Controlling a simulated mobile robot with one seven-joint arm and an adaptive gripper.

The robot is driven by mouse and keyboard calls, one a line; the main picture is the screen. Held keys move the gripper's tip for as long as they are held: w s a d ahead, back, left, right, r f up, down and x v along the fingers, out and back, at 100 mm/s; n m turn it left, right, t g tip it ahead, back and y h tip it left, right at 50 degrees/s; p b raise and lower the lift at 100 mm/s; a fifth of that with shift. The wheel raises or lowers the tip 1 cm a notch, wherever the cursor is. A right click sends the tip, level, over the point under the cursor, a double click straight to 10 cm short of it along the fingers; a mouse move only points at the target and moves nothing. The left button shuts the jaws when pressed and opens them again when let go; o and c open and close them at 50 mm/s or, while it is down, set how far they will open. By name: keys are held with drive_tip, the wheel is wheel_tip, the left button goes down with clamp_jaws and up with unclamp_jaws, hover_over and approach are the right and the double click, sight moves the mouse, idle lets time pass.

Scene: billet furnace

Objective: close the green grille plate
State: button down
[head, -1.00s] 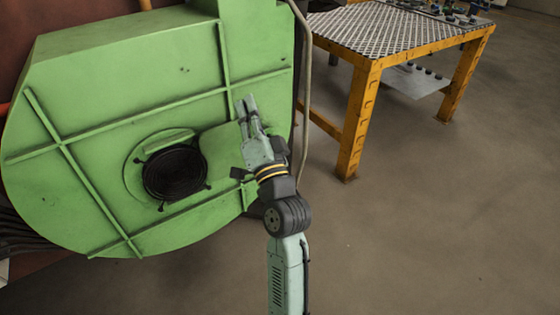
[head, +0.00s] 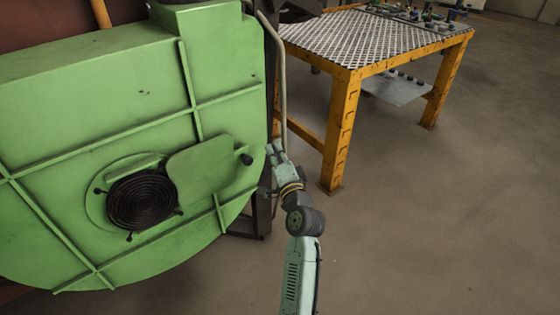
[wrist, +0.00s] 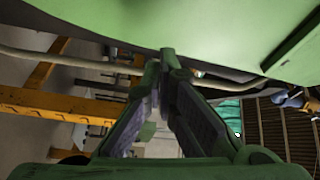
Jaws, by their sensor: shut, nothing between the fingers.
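The green grille plate (head: 203,169) is a flat green flap on the big green housing (head: 120,95). It sits to the right of the round black grille (head: 142,199), whose face is uncovered. A dark round knob (head: 246,160) is at the plate's right end. My gripper (head: 272,150) is just right of the knob, by the housing's right edge, and appears apart from the plate. In the wrist view my gripper's fingers (wrist: 162,68) are shut and empty, with a green surface close above them. The plate cannot be made out for certain there.
A yellow-framed table (head: 345,75) with a diamond-patterned top stands behind at the right, with small items on it. A pale pipe (head: 280,80) runs down beside the housing's right edge. Open floor (head: 440,220) lies at the right.

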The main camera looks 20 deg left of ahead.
drive_tip(key=shift+s+a+f+p, duration=0.3)
drive_tip(key=shift+s+a, duration=0.3)
drive_tip(key=shift+s, duration=0.2)
drive_tip(key=shift+s+a+f+p, duration=0.25)
drive_tip(key=shift+s+a, duration=0.3)
drive_tip(key=shift+s, duration=0.25)
